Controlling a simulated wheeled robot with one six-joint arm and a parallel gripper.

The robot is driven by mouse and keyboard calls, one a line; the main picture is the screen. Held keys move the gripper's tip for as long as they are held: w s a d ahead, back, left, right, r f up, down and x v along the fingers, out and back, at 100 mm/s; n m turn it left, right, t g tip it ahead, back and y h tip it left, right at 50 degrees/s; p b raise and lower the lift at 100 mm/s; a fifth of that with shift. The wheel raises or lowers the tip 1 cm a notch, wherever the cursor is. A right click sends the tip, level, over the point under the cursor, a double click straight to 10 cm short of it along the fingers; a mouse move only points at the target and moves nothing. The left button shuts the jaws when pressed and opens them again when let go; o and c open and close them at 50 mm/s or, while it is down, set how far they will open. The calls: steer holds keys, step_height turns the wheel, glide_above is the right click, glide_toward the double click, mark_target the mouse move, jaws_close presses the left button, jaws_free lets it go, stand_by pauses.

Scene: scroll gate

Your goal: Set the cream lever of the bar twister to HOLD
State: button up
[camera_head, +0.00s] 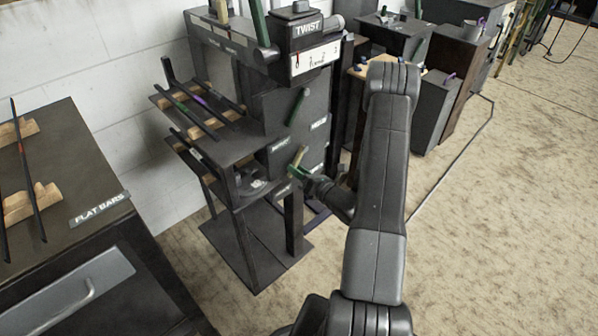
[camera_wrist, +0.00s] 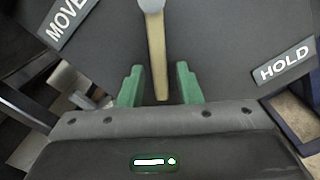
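The bar twister (camera_head: 270,110) is a dark grey machine with a TWIST sign on top. Its cream lever (camera_wrist: 156,50) hangs from a pale round pivot on a dark panel in the wrist view. The MOVE label (camera_wrist: 68,18) is at upper left and the HOLD label (camera_wrist: 285,64) at right; the lever points down between them. My gripper (camera_wrist: 160,85) is open, with one green finger on each side of the lever's lower end and visible gaps on both sides. In the head view, the cream lever (camera_head: 299,155) shows just above my gripper (camera_head: 303,172), partly hidden by it.
A green lever (camera_head: 298,106) sits higher on the same machine front. Racks with dark bars (camera_head: 200,108) extend left of it. A FLAT BARS bench (camera_head: 60,180) stands at left front. Other dark machines (camera_head: 437,105) stand behind. The floor (camera_head: 500,220) at right is clear.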

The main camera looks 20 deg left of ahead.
jaws_close()
steer(key=shift+f, duration=0.1)
steer(key=w+n+b, duration=0.1)
steer(key=n+b, duration=0.2)
steer(key=b, duration=0.1)
steer(key=w+d+f+n+b, duration=0.1)
steer(key=w+n+b, duration=0.1)
steer(key=n+b, duration=0.1)
steer(key=w+d+n+b, duration=0.1)
steer(key=w+n+b, duration=0.1)
steer(key=n+b, duration=0.2)
steer(key=shift+w+d+f+b, duration=0.2)
steer(key=shift+w+b, duration=0.05)
steer(key=shift+b, duration=0.75)
steer(key=shift+w+d+r+n+b, duration=0.15)
steer(key=shift+w+n+b, duration=0.15)
steer(key=shift+n+b, duration=0.3)
steer(key=shift+w+d+r+n+b, duration=0.15)
steer(key=shift+w+n+b, duration=0.1)
steer(key=shift+n+b, duration=0.3)
steer(key=shift+w+d+r+n+b, duration=0.1)
steer(key=shift+w+r+n+b, duration=0.3)
steer(key=shift+n+b, duration=0.45)
steer(key=shift+r, duration=0.1)
